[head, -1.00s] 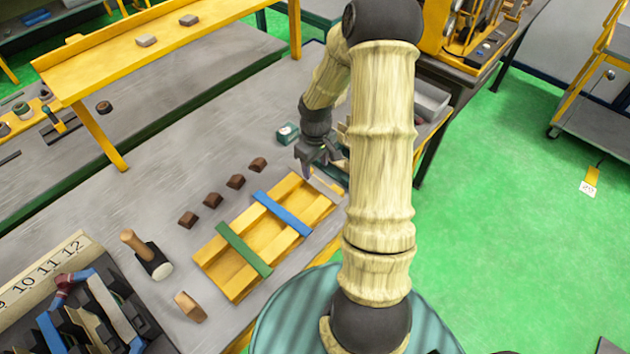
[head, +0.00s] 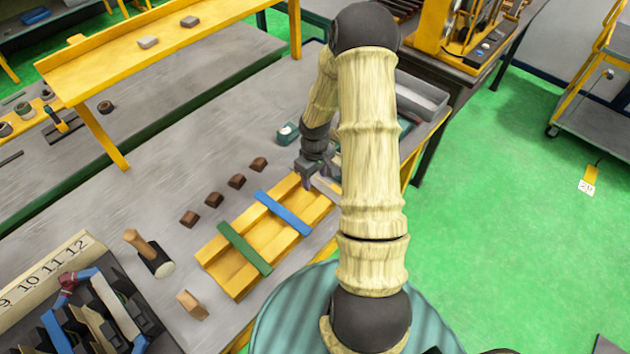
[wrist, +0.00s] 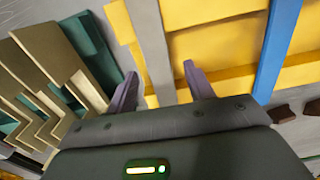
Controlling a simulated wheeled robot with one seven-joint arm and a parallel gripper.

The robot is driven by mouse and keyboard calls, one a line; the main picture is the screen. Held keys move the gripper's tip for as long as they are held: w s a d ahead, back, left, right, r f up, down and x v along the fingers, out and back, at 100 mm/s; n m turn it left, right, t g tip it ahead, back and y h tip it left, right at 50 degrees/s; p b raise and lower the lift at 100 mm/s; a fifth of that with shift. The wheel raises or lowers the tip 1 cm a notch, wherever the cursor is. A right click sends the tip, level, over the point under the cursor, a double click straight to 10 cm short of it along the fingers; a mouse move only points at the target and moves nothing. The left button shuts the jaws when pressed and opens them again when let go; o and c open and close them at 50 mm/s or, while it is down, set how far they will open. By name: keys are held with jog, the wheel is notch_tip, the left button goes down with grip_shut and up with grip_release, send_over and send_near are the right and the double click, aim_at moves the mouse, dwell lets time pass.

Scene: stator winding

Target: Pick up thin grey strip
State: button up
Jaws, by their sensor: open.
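The thin grey strip (wrist: 149,40) lies across the end of the yellow tray (wrist: 215,13) in the wrist view. In the head view a bit of the strip (head: 326,188) shows beside my gripper (head: 309,182), partly hidden by my arm. In the wrist view my gripper (wrist: 160,80) is open, with one finger on each side of the strip. The strip's near end runs out of sight behind the gripper body. I cannot tell whether the fingers touch it. A blue strip (head: 283,212) and a green strip (head: 244,248) also lie across the tray.
Several brown blocks (head: 213,199) sit in a row left of the tray. A hammer (head: 150,254) and a wooden block (head: 192,305) lie at the front. Slotted tan and teal pieces (wrist: 50,85) stand close left of my gripper in the wrist view.

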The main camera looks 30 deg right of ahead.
aim_at(315, 182)
dwell(0.3)
grip_shut()
jog(key=shift+r, duration=0.1)
notch_tip(315, 182, up, 10)
jog(key=b, duration=0.1)
dwell(0.5)
dwell(0.5)
